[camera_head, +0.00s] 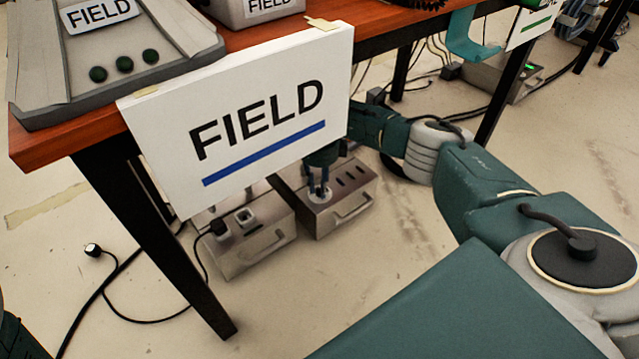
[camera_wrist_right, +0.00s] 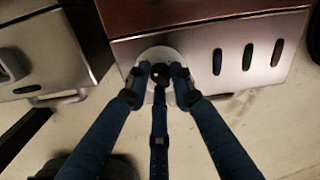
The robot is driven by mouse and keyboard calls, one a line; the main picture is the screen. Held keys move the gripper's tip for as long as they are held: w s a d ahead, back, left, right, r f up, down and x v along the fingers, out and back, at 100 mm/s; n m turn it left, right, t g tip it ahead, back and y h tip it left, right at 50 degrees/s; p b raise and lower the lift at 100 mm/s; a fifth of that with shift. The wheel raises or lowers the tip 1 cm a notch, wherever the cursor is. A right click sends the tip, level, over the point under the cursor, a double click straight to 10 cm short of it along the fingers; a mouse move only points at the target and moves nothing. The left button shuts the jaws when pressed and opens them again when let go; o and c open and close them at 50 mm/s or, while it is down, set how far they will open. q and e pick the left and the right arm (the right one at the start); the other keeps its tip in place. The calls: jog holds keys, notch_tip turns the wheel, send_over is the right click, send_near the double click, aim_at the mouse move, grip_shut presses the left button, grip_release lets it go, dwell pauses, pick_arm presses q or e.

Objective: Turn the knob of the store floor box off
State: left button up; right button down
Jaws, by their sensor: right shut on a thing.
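A grey metal floor box (camera_head: 345,212) stands under the table, with a round pale knob plate (camera_head: 318,197) and several dark slots on its face. No name shows on it, so I cannot tell whether it is the store one. My right gripper (camera_head: 319,187) reaches down under the table and is shut on the knob. In the right wrist view, the gripper's blue fingers (camera_wrist_right: 160,82) close around a dark knob (camera_wrist_right: 160,76) on the white round plate. The knob is partly hidden by the fingers. My left gripper is not in view.
A second grey box (camera_head: 262,247) with plugs stands left of it. A white FIELD sign (camera_head: 270,110) hangs from the table edge, close above my right gripper. A black table leg (camera_head: 155,240) and loose cables (camera_head: 105,285) are at left. Another box (camera_head: 505,75) shows a green light.

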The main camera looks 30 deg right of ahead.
aim_at(317, 189)
jog(key=n, duration=0.4)
jog(key=shift+w+r, duration=0.25)
jog(key=shift+w, duration=0.05)
jog(key=shift+n, duration=0.6)
jog(key=shift+a, duration=0.15)
jog(key=c, duration=1.5)
grip_release()
jog(key=shift+a, duration=0.1)
jog(key=shift+c, duration=0.2)
jog(key=shift+f, duration=0.1)
notch_tip(317, 189, up, 12)
jog(key=shift+s, duration=0.1)
